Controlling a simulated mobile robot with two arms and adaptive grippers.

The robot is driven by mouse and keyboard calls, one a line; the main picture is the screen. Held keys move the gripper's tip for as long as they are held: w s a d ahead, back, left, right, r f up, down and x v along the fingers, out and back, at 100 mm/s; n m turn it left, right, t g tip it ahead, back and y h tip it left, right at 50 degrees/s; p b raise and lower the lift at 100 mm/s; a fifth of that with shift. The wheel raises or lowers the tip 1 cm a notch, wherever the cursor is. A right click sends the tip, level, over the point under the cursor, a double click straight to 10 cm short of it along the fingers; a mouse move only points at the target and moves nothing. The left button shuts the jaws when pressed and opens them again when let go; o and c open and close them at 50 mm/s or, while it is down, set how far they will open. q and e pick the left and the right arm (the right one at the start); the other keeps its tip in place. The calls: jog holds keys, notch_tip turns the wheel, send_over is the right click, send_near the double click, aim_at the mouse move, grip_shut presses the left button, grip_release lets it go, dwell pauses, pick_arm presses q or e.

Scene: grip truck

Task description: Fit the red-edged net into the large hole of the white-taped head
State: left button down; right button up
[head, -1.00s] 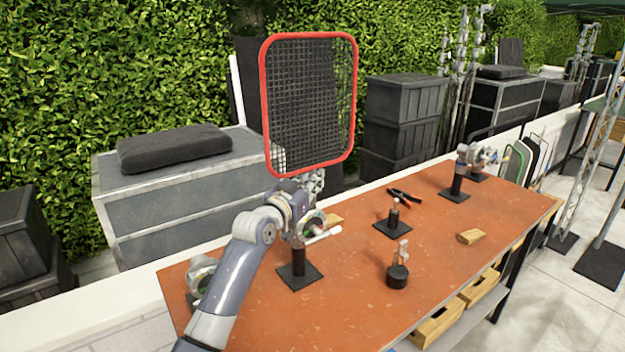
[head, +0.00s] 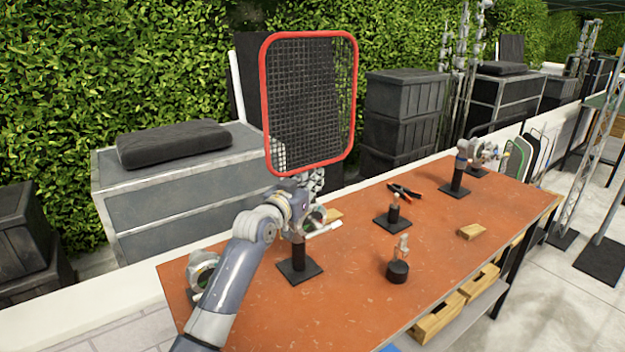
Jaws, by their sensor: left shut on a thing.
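The red-edged net (head: 309,100) is an upright dark mesh panel with a rounded red rim, held above the left part of the table. My left gripper (head: 291,190) is shut on it at its lower edge. A grip head on a black stand (head: 299,252) is partly hidden behind my left arm, with a whitish handle (head: 323,229) beside it. Another round head (head: 203,270) sits at the table's left end. More heads (head: 484,153) are at the far right. I cannot tell which head carries white tape. My right gripper is out of view.
Grey cases (head: 180,190) and a hedge stand behind. The front middle of the table is clear.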

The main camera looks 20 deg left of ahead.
pick_arm(q)
jog(key=shift+f, duration=0.2)
jog(key=c, duration=1.6)
grip_release()
jog(key=shift+o, duration=0.2)
jog(key=s+a, duration=0.2)
jog(key=s, duration=1)
jog(key=shift+a, duration=0.15)
jog(key=shift+f, duration=0.1)
